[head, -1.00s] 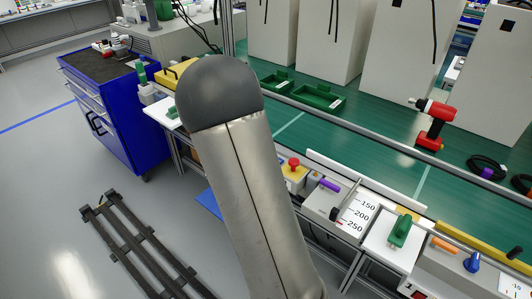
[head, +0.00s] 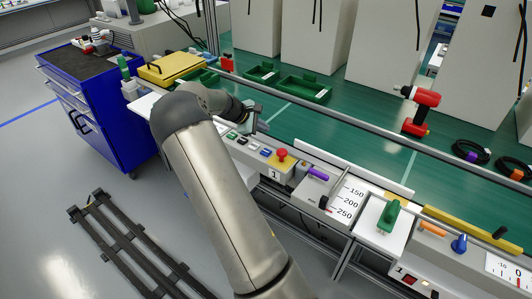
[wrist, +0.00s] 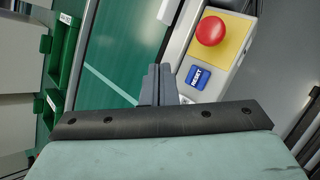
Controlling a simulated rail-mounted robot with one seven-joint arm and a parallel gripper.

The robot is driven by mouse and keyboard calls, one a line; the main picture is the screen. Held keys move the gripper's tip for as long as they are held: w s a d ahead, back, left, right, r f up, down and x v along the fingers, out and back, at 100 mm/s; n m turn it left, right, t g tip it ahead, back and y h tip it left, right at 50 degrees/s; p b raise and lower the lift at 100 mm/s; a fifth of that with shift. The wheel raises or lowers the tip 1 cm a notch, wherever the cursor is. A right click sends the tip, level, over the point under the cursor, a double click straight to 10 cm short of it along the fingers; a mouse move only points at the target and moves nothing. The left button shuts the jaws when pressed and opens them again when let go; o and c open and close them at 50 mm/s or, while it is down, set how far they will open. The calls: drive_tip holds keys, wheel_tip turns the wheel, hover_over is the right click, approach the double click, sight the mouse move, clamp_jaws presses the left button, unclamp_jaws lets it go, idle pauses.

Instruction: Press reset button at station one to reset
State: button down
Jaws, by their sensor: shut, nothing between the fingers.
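The reset button is a blue square marked RESET (wrist: 198,77) in the wrist view, on a grey control box beside a red mushroom button (wrist: 210,31) on a yellow plate. In the head view, the blue button (head: 266,152) is on the box labelled 1 (head: 275,174), left of the red button (head: 282,154). My gripper (head: 250,118) is above the left part of that box. In the wrist view my gripper (wrist: 160,70) is shut and empty, its tips just left of the reset button. Whether the tips touch anything cannot be told.
Several smaller buttons (head: 240,139) are in the row left of the blue one. A metal rail (head: 330,136) runs behind the box. Green trays (head: 304,88) and a red drill (head: 421,110) are on the green bench. A purple handle (head: 318,174) is to the right.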

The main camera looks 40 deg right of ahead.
sight(263, 152)
drive_tip(key=shift+f+b, duration=2.35)
drive_tip(key=shift+f, duration=1.65)
drive_tip(key=shift+f, duration=0.15)
drive_tip(key=shift+f, duration=0.3)
drive_tip(key=shift+f+b, duration=0.45)
drive_tip(key=shift+r, duration=0.1)
drive_tip(key=shift+r+p, duration=0.55)
drive_tip(key=shift+r, duration=0.2)
drive_tip(key=shift+r+p, duration=1.65)
drive_tip(key=shift+r, duration=0.95)
